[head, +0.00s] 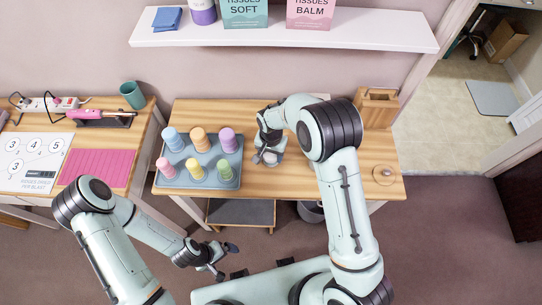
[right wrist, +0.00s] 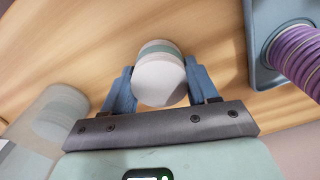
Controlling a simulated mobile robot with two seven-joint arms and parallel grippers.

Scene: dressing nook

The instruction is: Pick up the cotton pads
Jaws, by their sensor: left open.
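The cotton pads (right wrist: 160,78) form a short white stack with a green band, seen in the right wrist view between my right gripper's blue fingers (right wrist: 160,90). Both fingers touch its sides. In the head view my right gripper (head: 268,148) is over the middle of the wooden table (head: 340,182), and the pale cotton pads (head: 270,158) show partly under it. Whether they are clear of the table I cannot tell. My left gripper (head: 218,262) is open and empty, low in front of the table.
A grey-blue tray (head: 197,182) with several coloured spools stands left of the right gripper. A wooden box (head: 377,107) and a small round item (head: 384,174) are on the table's right. A pale banded shape (right wrist: 60,115) shows faintly in the wrist view. A shelf (head: 370,37) hangs above.

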